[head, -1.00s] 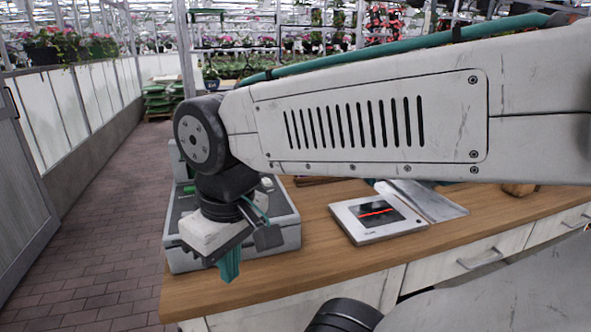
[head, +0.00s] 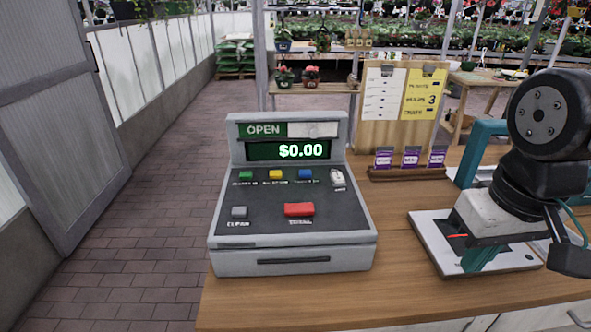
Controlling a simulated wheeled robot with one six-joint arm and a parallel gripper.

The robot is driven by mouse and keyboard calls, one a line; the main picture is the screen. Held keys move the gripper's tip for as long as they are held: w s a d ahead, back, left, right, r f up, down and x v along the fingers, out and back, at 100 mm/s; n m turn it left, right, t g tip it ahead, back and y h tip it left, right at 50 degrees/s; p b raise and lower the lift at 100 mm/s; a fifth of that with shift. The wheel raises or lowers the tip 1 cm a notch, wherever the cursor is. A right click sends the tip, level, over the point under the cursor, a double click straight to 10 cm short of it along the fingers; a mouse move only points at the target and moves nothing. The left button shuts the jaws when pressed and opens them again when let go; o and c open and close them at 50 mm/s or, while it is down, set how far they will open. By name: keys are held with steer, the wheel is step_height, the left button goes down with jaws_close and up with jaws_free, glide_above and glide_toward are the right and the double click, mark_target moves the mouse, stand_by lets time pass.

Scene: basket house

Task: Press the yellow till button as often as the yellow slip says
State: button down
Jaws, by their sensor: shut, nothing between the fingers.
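The till (head: 291,258) stands on the counter, its display reading $0.00 beside an OPEN sign. The yellow button (head: 275,174) is in the till's upper row, between a green button (head: 245,176) and a blue button (head: 305,174). My gripper (head: 482,262) is shut and empty, right of the till over a flat scanner-like device, apart from the yellow button.
A white slip (head: 384,94) hangs left of the yellow one. A large red button (head: 299,209) and a grey button (head: 239,212) lie lower on the till. Purple packets (head: 411,157) stand in a wooden holder behind. The flat device (head: 432,240) lies right; the front counter is bare.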

step_height(320, 180, up, 5)
steer(key=m+t+y, duration=0.2)
steer(key=t+y, duration=0.3)
steer(key=t, duration=0.1)
glide_above(278, 175)
steer(key=shift+f, duration=4.45)
steer(key=shift+f, duration=0.1)
steer(key=shift+f, duration=0.3)
